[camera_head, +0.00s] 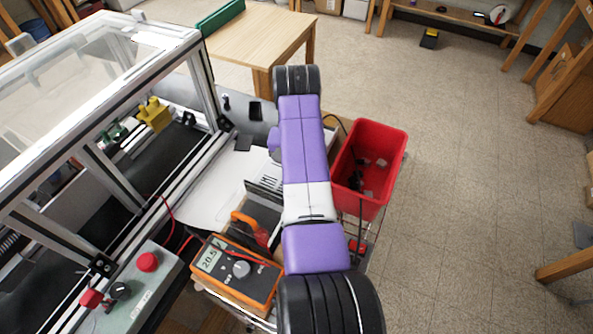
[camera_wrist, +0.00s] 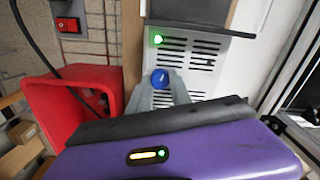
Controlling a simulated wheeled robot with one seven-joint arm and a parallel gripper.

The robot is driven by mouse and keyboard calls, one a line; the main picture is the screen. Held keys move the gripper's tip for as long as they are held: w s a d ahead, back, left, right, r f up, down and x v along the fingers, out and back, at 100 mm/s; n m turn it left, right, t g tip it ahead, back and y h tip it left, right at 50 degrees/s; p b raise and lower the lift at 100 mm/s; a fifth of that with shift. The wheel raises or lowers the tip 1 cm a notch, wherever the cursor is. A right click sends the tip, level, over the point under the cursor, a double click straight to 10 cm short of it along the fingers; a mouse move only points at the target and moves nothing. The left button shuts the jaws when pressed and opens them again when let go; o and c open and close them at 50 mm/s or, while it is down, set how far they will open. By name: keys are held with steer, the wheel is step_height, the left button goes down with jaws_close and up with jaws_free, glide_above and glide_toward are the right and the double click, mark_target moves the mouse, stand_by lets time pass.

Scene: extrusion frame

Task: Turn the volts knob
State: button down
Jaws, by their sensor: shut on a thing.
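A blue round knob (camera_wrist: 160,78) sits on the face of a light grey vented box (camera_wrist: 198,68) in the wrist view. I take it for the volts knob; no label on it can be read. My gripper (camera_wrist: 161,83) has its grey fingers on either side of the knob and is shut on it. How far the knob is turned cannot be seen. In the head view my purple arm hides the gripper and the knob. An orange multimeter (camera_head: 262,288) there reads about 20.5, with a grey dial (camera_head: 241,268) on its front.
A red bin (camera_head: 386,148) stands right of my arm and also shows in the wrist view (camera_wrist: 70,106). A framed machine (camera_head: 205,78) fills the left, with a red-button control box (camera_head: 140,292) before it. A green light (camera_wrist: 158,39) glows on the vented box.

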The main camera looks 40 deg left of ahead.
steer(key=n, duration=0.7)
steer(key=shift+r, duration=0.1)
steer(key=n, duration=0.6)
steer(key=shift+n, duration=0.4)
steer(key=c, duration=1.2)
jaws_free()
steer(key=shift+o, duration=0.2)
steer(key=shift+r+b, duration=0.95)
steer(key=shift+r, duration=2.95)
